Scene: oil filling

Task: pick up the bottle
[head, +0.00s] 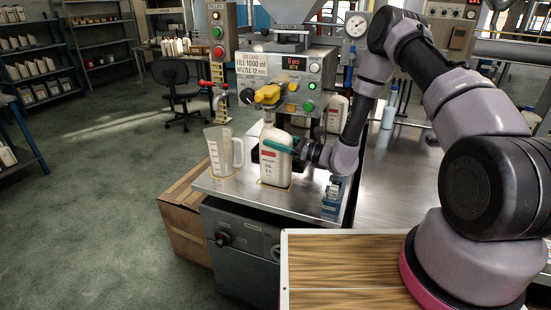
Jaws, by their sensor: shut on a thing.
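The bottle (275,163) is white with a red and dark label. It stands upright on the metal top of the filling station (225,185), under the yellow nozzle part (267,95). My gripper (279,146) reaches in from the right, and its teal fingers lie across the upper part of the bottle, shut on it. The far finger is mostly hidden behind the bottle. I cannot tell whether the bottle's base touches the metal top.
A clear measuring jug (221,152) stands close to the left of the bottle. A small blue item (334,190) sits at the right front of the metal top. The filling machine's panel (283,72) rises behind. A wooden board (335,270) lies in front.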

